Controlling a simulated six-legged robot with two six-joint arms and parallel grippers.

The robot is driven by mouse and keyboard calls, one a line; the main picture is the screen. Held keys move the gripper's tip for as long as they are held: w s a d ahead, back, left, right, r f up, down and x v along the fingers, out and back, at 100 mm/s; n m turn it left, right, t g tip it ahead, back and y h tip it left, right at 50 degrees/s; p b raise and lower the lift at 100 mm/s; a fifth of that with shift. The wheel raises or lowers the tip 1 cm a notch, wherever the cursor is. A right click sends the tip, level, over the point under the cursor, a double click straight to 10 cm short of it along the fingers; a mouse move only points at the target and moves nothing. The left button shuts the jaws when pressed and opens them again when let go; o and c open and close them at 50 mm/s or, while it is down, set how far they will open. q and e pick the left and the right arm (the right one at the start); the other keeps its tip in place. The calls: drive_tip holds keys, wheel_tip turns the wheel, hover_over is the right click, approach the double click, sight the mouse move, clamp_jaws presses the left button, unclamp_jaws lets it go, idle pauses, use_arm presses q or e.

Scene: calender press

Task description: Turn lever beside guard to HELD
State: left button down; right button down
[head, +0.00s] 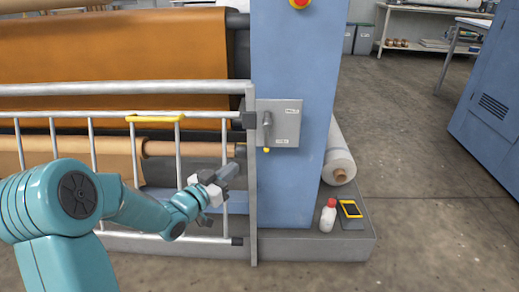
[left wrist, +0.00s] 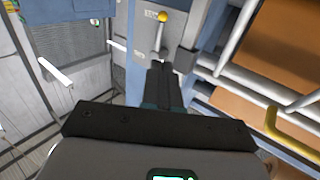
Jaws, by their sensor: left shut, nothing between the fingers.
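The lever (head: 267,128) sits on a grey plate (head: 289,124) on the blue column, right beside the guard (head: 91,145) of pale bars. Its arm points down, with a yellow knob at the lower end. Small labels on the plate are too small to read. The lever also shows in the left wrist view (left wrist: 158,40), beyond the fingertips. My left gripper (head: 230,170) is shut and empty, below and left of the lever, in front of the guard bars and apart from the lever. It also shows in the left wrist view (left wrist: 163,75). My right gripper is in neither view.
The guard has a yellow handle (head: 155,118) and an end post (head: 251,190) between my gripper and the lever plate. A white bottle (head: 328,217) and a yellow-black device (head: 350,209) stand on the base ledge at right. The floor at right is clear.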

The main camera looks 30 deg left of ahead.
sight(266, 143)
use_arm(q)
drive_tip(key=w, duration=1.3)
drive_tip(key=shift+w+d+b, duration=0.3)
drive_tip(key=shift+w, duration=0.1)
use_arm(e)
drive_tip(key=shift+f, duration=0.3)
use_arm(q)
drive_tip(key=shift+f, duration=0.1)
